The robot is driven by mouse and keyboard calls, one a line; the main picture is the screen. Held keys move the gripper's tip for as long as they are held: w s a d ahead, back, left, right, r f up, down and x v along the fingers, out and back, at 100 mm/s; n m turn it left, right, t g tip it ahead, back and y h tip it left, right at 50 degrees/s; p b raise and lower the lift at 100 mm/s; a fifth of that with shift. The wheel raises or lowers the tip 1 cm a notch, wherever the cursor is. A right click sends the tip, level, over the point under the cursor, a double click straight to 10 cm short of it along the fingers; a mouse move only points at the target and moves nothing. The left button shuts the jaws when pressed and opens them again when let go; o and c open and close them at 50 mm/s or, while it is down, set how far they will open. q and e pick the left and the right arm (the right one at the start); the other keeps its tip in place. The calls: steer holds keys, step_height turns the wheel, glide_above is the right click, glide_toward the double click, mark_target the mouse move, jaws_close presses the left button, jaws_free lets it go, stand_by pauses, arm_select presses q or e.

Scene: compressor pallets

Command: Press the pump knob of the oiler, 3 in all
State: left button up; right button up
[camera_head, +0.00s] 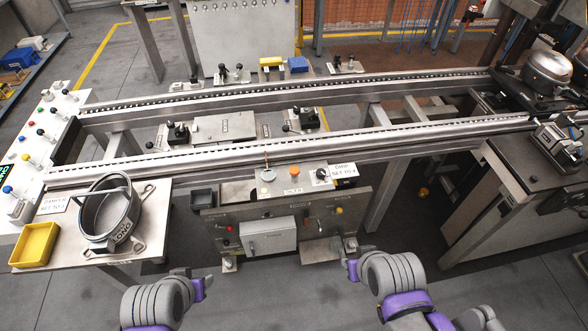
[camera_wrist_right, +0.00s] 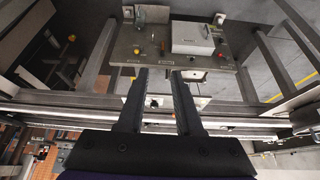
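An orange mushroom-shaped knob (camera_head: 294,171) stands on top of the grey station (camera_head: 352,205) in the middle. I take it to be the oiler's pump knob, but its small label is unreadable. A round grey cap (camera_head: 268,175) and a black knob (camera_head: 321,174) flank it. My right gripper (camera_head: 352,268) is low in front of the station's right side, apart from the knob. In the right wrist view its two fingers (camera_wrist_right: 160,80) are spread and empty. My left gripper (camera_head: 203,286) is low at the front left, touching nothing; its fingers are not clear.
A roller conveyor (camera_head: 300,145) runs behind the station. A left table carries a round metal housing (camera_head: 108,210) and a yellow tray (camera_head: 35,243). A black bin (camera_head: 202,199) is beside the station. A right bench (camera_head: 500,160) holds equipment. The floor between my grippers is clear.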

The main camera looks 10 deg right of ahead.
jaws_close()
stand_by(1.4)
